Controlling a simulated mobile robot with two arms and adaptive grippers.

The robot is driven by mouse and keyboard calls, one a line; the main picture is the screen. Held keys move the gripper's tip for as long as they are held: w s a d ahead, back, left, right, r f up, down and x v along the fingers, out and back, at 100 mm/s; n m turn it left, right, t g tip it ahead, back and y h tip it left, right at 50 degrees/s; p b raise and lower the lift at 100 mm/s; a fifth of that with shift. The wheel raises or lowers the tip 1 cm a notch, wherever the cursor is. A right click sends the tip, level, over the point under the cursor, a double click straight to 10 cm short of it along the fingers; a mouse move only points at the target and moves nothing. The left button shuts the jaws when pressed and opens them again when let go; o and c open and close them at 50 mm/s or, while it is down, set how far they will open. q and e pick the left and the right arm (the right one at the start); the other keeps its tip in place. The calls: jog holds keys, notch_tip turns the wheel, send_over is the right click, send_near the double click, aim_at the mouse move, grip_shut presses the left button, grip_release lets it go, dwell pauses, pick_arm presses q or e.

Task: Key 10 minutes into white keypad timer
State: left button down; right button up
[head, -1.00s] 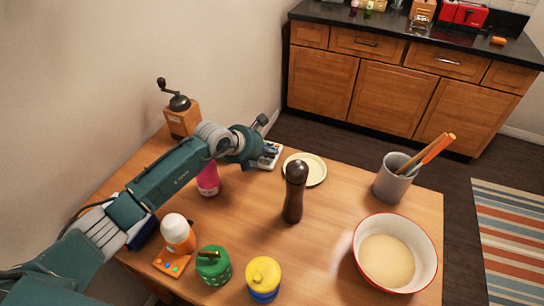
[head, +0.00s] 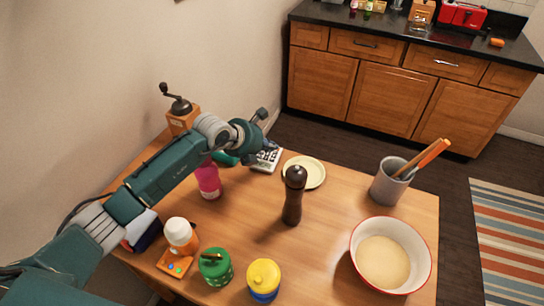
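The white keypad timer (head: 266,163) lies at the far edge of the wooden table, left of a cream plate. Its dark keys show in part; my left gripper hides its upper end. My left gripper (head: 268,146) is over or just beside the timer's far end, pointing down. Its fingertips are small and partly hidden, so I cannot tell whether they touch the timer or are open or shut. My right gripper is out of view.
A pink bottle (head: 208,181) stands under my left forearm. A coffee grinder (head: 183,121), pepper mill (head: 294,195), cream plate (head: 312,172), utensil crock (head: 390,181), bowl (head: 391,255) and an orange device with coloured buttons (head: 174,263) are around. The table's centre right is clear.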

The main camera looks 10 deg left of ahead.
pick_arm(q)
jog(key=shift+r+p, duration=0.5)
jog(key=shift+r, duration=0.7)
dwell(0.6)
